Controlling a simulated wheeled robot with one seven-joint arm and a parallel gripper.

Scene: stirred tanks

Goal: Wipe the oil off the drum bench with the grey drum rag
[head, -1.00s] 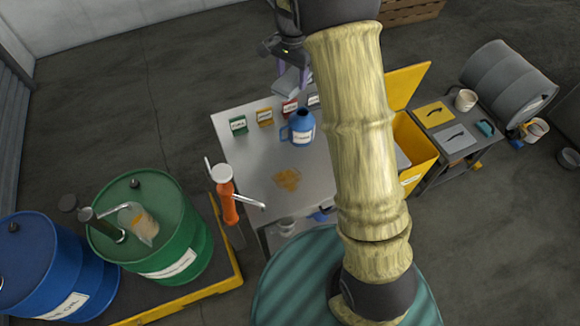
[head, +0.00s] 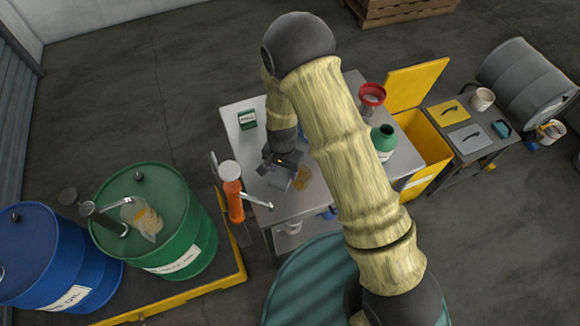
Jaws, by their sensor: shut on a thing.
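The drum bench (head: 238,146) is a grey metal-topped table in the middle of the head view. An amber oil patch (head: 303,180) lies on its top, partly hidden by my gripper. My gripper (head: 281,172) is low over the bench at the left edge of the oil, shut on the grey drum rag (head: 281,183). Only a small part of the rag shows beneath the jaws. I cannot tell whether the rag touches the bench top or the oil.
A green labelled card (head: 247,119) stands at the bench's back left. An orange pump (head: 233,192) with a metal spout stands at its left.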

